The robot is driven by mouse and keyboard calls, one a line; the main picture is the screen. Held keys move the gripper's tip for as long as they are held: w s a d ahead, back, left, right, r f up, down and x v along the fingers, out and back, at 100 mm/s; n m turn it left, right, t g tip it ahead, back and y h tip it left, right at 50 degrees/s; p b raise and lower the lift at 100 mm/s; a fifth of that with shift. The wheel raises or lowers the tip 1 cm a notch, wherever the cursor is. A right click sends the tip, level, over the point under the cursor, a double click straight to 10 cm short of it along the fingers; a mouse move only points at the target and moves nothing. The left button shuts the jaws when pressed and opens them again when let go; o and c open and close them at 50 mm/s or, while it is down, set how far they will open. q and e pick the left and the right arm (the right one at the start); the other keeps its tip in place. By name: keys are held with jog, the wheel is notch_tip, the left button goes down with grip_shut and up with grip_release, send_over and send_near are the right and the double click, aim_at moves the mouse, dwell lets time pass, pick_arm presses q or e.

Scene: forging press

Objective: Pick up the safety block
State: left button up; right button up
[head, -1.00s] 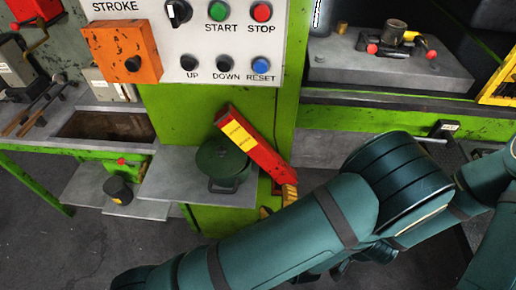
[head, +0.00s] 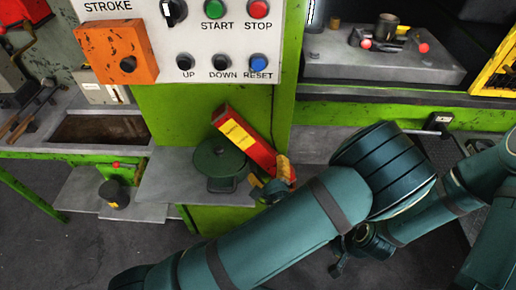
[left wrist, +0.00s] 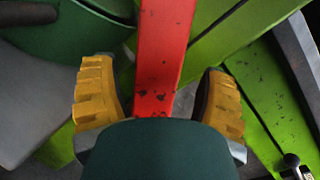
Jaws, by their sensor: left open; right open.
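The safety block (head: 262,150) is a long red bar with a yellow label. In the head view it leans at a slant by the green press column, beside a dark green lidded pot. My left gripper (head: 270,179), with yellow finger pads, is at its lower end and hides that end. In the left wrist view the red bar (left wrist: 165,50) runs between the two open fingers (left wrist: 160,98), with a visible gap on each side. My right gripper (head: 358,258) is low in the head view, dark and partly hidden by my arm, away from the block.
The pot (head: 219,162) stands on a grey shelf (head: 165,188) close to the block's left. The control panel (head: 240,38) is above. A black pot-like object (head: 114,193) sits on a lower shelf at left. The press bed (head: 385,68) is at the upper right.

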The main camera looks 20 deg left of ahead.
aim_at(264, 159)
pick_arm(q)
jog(key=shift+x, duration=2.6)
jog(key=shift+o, duration=0.2)
jog(key=shift+a, duration=0.1)
